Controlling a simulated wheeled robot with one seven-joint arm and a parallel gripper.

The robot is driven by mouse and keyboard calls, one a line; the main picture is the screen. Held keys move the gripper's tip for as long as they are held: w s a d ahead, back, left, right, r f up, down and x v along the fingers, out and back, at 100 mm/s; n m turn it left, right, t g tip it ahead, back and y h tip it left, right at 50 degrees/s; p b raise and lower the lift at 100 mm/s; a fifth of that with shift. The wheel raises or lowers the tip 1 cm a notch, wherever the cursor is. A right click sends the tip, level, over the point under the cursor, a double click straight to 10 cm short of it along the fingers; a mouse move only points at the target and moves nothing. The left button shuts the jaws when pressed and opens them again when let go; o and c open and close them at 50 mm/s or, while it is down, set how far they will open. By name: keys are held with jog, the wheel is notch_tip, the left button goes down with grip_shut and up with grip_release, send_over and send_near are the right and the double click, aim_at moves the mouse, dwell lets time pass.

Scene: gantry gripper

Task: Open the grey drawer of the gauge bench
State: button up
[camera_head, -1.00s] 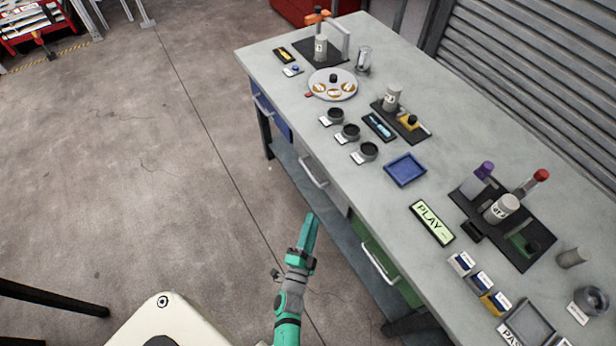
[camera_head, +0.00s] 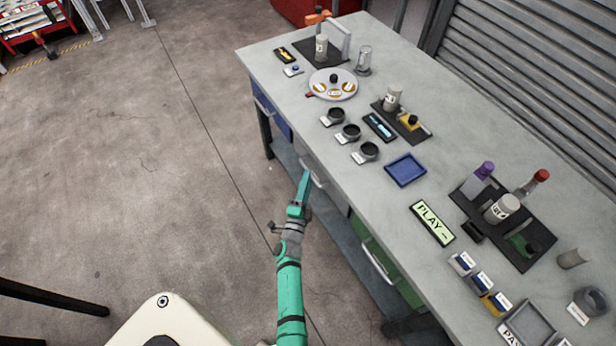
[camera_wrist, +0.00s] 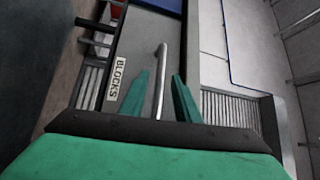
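The grey drawer (camera_head: 336,196) is in the front of the gauge bench (camera_head: 283,95), between a blue drawer and a green drawer. It looks shut. Its bar handle (camera_head: 318,180) is partly behind my gripper (camera_head: 305,178) in the head view. In the wrist view the grey front (camera_wrist: 140,42) bears a "BLOCKS" label (camera_wrist: 118,80). The metal handle (camera_wrist: 161,75) runs between the two green fingers of my gripper (camera_wrist: 162,85). The fingers are apart, with gaps to the handle on both sides. I cannot tell how deep the handle sits between them.
The blue drawer (camera_head: 272,112) is farther along the bench and the green drawer (camera_head: 388,268) nearer. Each has a bar handle. A low shelf (camera_head: 287,158) runs under the drawers. The bench top carries cups, trays and gauges. The floor (camera_head: 150,150) left of the bench is clear.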

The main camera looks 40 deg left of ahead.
jog(key=shift+x, duration=1)
grip_shut()
jog(key=shift+w+d, duration=0.1)
